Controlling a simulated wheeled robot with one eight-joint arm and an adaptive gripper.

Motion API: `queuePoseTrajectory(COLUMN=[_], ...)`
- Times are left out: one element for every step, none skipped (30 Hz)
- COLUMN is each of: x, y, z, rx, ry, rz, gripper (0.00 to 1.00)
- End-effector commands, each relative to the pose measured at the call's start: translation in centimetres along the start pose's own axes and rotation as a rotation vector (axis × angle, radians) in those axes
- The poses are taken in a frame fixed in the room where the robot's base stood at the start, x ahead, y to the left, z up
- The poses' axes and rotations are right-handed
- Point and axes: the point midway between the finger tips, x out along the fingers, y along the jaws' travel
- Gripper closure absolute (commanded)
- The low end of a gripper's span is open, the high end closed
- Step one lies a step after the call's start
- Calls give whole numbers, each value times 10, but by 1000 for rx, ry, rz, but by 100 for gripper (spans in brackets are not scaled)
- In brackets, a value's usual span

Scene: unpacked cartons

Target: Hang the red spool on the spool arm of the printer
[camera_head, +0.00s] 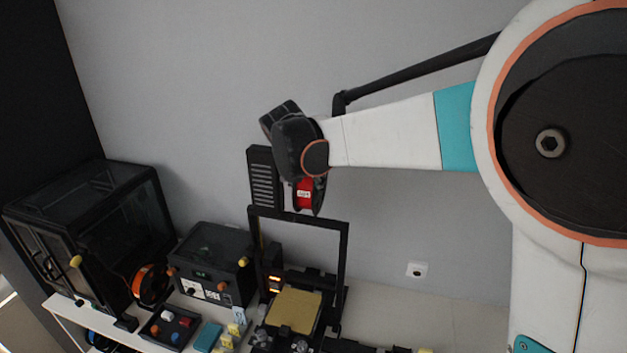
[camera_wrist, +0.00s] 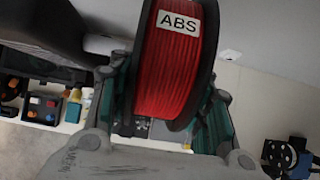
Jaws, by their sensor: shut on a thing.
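The red spool (camera_head: 305,194), with black flanges and an "ABS" label, is held in the air near the top of the printer. In the wrist view the spool (camera_wrist: 172,70) fills the middle, between the two fingers of my gripper (camera_wrist: 168,108), which is shut on it. The printer (camera_head: 345,255) has a black upright frame and a yellowish bed (camera_head: 294,310). A slotted black panel (camera_head: 264,178) rises above its frame at the left, just left of the spool. I cannot make out the spool arm; my wrist and the spool cover that area.
A dark enclosed cabinet (camera_head: 95,225) and a black box with a display (camera_head: 212,262) stand left of the printer. An orange spool (camera_head: 150,284) sits between them. A tray of coloured parts (camera_head: 169,326) lies in front.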

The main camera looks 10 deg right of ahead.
Motion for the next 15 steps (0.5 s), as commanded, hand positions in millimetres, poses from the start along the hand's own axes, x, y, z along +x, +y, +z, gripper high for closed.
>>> queuePoseTrajectory(x=[0,0,0,0,0,0,0,0,0,0,0,0,0,0,0], y=[4,6,8,10,12,14,16,18,20,22,25,28,30,32,34], z=[0,0,0,0,0,0,0,0,0,0,0,0,0,0,0], rx=[-1,-1,-1,-1,-1,-1,-1,-1,-1,-1,-1,-1,-1,-1,-1], ry=[-1,-1,-1,-1,-1,-1,-1,-1,0,0,0,0,0,0,0], rz=[1,1,1,1,1,1,1,1,1,1,2,3,3,4,5], gripper=[95,95,95,95,95,95,95,95,95,95,95,95,95,95,95])
